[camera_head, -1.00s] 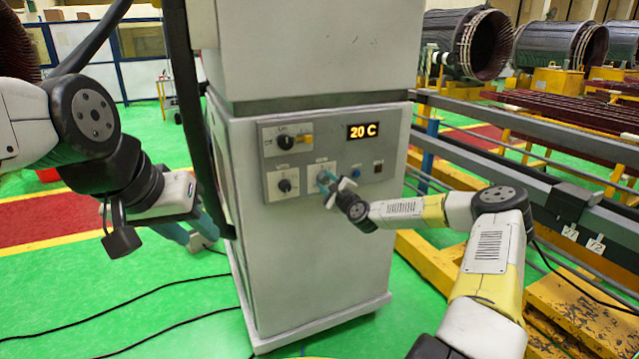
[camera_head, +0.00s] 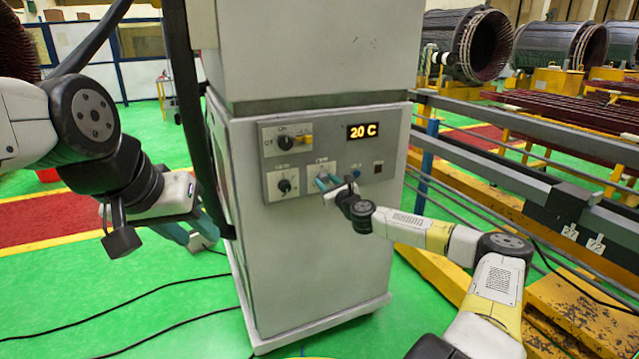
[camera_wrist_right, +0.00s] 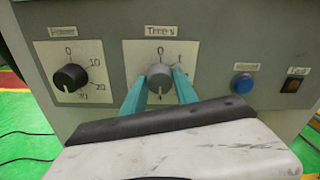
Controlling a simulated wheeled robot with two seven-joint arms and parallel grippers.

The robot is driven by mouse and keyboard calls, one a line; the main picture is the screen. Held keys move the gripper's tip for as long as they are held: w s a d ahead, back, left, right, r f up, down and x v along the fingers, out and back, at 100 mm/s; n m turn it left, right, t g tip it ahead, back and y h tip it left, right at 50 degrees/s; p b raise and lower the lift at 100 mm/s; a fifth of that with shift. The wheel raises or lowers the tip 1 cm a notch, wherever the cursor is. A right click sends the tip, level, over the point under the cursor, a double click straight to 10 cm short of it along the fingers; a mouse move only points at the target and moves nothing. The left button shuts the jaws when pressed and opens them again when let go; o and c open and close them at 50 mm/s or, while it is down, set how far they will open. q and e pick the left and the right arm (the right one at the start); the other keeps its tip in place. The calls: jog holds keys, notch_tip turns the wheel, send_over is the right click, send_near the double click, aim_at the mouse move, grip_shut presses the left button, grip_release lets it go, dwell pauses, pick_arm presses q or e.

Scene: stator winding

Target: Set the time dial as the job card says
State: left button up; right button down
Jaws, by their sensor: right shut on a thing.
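In the head view, my right gripper (camera_head: 326,183) is at the lower middle of the cabinet's panel and hides most of the dial. Its pointer is too small to read surely. My left gripper (camera_head: 196,240) hangs left of the cabinet, away from the panel. No job card is recognisable.
The power dial (camera_wrist_right: 70,77) is left of the time dial. A blue button (camera_wrist_right: 243,84) and a dark switch (camera_wrist_right: 291,86) are to the right. An upper dial (camera_head: 285,142) and a display (camera_head: 362,131) reading "20 C" are above. Yellow rails (camera_head: 440,262) stand right of the cabinet.

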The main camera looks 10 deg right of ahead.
jog(key=shift+f, duration=0.1)
dwell(0.4)
jog(key=c, duration=0.9)
grip_release()
jog(key=shift+c, duration=0.2)
jog(key=v, duration=0.7)
jog(key=shift+s+d, duration=0.15)
jog(key=shift+s, duration=0.2)
